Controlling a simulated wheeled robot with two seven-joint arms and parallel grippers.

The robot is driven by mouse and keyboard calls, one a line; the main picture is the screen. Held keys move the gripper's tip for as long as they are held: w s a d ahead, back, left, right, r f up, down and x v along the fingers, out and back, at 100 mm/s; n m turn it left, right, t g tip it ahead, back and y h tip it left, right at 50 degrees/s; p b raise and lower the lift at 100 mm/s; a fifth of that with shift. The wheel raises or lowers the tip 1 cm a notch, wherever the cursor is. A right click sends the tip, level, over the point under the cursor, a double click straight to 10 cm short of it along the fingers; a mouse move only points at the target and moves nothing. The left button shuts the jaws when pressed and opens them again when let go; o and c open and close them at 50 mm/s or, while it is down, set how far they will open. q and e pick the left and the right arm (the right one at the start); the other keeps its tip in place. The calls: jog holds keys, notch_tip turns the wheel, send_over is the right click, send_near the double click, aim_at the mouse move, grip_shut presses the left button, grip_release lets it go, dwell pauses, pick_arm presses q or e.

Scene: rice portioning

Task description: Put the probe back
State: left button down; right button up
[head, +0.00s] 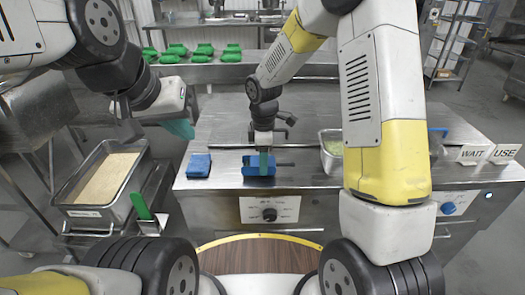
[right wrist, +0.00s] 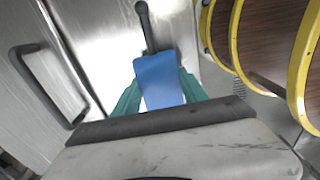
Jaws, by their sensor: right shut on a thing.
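The probe looks like a blue block (right wrist: 158,78) with a dark rod (right wrist: 145,25) ending in a rounded tip. In the right wrist view it is between the teal fingers of my right gripper (right wrist: 160,98). In the head view my right gripper (head: 264,160) points down over the steel counter, shut on the blue piece (head: 250,170), with the dark rod sticking out to the right. Whether the piece touches the counter is unclear. A second blue block (head: 198,166) lies on the counter to the left. My left gripper (head: 180,127) is over the counter's left side; its finger gap is unclear.
A steel pan of rice (head: 122,205) stands at left, with a green-handled tool (head: 141,206) by its right corner. A container with green contents (head: 331,160) and WAIT (head: 472,154) and USE (head: 505,153) signs are at right. Green packs (head: 203,50) line the back shelf.

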jog(key=shift+f, duration=0.65)
jog(key=shift+f, duration=0.1)
jog(key=o, duration=1.4)
jog(key=shift+c, duration=0.2)
notch_tip(320, 180, up, 11)
jog(key=shift+r, duration=0.1)
jog(key=s+d+r+m+t+y, duration=0.1)
jog(key=s+d+r+m+t, duration=0.2)
jog(key=s+d+r+m, duration=0.75)
jog(key=s+d+r+m+t+y, duration=0.1)
jog(key=s+d+r+m+t, duration=0.1)
jog(key=s+m, duration=0.5)
jog(key=shift+s+d+r+t, duration=0.15)
jog(key=shift+s+r+t, duration=0.45)
jog(key=shift+s+r, duration=0.45)
